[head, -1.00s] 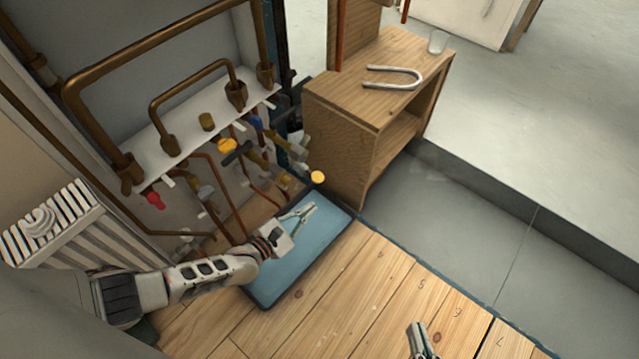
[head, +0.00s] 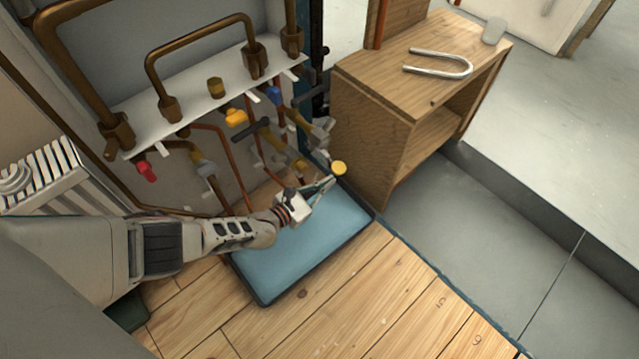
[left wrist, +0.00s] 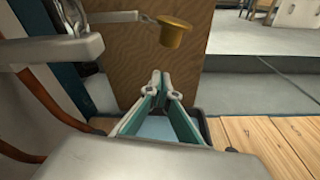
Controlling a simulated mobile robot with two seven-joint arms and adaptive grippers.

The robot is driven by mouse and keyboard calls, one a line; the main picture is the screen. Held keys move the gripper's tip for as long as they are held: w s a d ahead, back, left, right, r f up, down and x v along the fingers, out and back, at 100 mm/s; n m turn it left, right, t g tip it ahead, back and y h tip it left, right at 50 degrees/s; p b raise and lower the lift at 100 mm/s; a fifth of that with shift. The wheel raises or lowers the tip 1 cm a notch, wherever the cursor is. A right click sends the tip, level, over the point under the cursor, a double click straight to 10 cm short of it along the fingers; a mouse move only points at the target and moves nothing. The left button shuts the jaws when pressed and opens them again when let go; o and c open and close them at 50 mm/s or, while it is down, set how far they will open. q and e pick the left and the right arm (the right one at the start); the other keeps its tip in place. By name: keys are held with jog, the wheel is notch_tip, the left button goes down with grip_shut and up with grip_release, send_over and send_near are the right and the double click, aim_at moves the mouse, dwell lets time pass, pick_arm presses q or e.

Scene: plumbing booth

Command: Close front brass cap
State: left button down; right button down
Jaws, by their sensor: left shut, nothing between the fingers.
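The front brass cap (head: 339,168) is a round gold piece at the front end of the valve pipework, by the cabinet's lower corner. It also shows in the left wrist view (left wrist: 174,33), at the end of a thin grey arm. My left gripper (head: 330,182) is shut and empty, its tips just below and beside the cap in the head view. In the left wrist view the fingertips (left wrist: 160,82) meet below the cap, with a visible gap between. Whether the cap is seated on anything is unclear. My right gripper is out of view.
A blue tray (head: 290,255) lies under my left gripper on the wooden floor. A wooden cabinet (head: 365,140) with a U-shaped pipe (head: 440,63) stands behind the cap. Pipes and yellow (head: 236,117), blue (head: 274,95) and red (head: 147,171) handles crowd the left.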

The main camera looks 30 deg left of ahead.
aim_at(335, 167)
pick_arm(q)
jog(key=shift+w+d+r, duration=0.1)
jog(key=shift+d+r, duration=0.15)
jog(key=shift+r, duration=0.65)
jog(key=shift+d+r, duration=0.2)
jog(key=shift+r, duration=0.7)
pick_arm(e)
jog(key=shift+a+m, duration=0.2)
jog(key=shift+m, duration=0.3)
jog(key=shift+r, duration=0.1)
